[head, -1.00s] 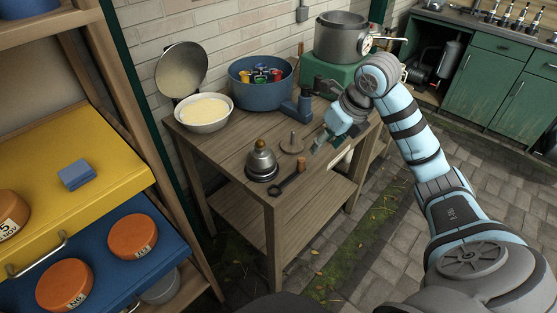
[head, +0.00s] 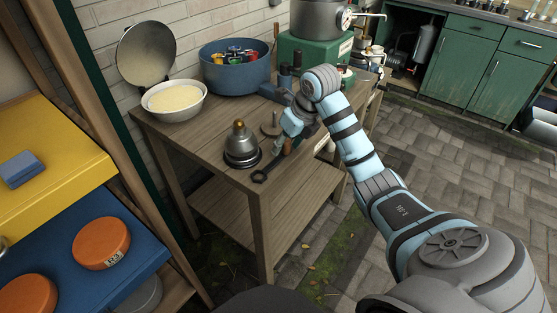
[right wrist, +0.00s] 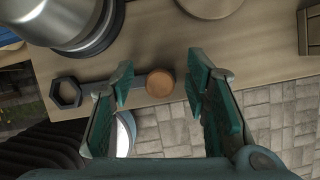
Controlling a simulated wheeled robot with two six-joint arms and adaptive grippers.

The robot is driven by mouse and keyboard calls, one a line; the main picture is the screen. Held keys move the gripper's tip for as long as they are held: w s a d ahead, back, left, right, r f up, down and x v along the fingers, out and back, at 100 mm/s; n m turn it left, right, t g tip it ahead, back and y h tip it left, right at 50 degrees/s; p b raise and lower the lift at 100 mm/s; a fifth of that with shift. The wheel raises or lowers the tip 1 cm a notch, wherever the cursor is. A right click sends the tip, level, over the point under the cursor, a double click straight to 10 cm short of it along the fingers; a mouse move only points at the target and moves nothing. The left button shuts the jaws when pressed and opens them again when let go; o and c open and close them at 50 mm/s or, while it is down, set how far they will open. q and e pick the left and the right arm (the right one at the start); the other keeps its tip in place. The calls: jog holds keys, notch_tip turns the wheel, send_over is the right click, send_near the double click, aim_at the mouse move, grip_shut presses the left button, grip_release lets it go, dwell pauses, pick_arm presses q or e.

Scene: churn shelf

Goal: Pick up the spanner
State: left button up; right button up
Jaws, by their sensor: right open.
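The spanner (head: 259,177) lies near the front edge of the wooden table, its dark ring end pointing left. In the right wrist view the spanner (right wrist: 68,93) runs across the picture, with a brown round piece (right wrist: 160,83) at its right end. My right gripper (right wrist: 161,78) is open, its fingertips on either side of that brown piece. The left finger covers part of the shaft; I cannot tell the exact height gap. In the head view my right gripper (head: 289,137) partly hides the handle end. My left gripper is not in view.
A metal bell-shaped object (head: 241,148) stands close left of the spanner. A round wooden piece with a peg (head: 270,127) is behind it. A white bowl (head: 174,100), a blue tub (head: 235,68) and a green box with a pot stand farther back. The table's front edge (head: 255,192) is close.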

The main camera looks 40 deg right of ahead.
grip_shut()
jog(key=shift+r, duration=0.2)
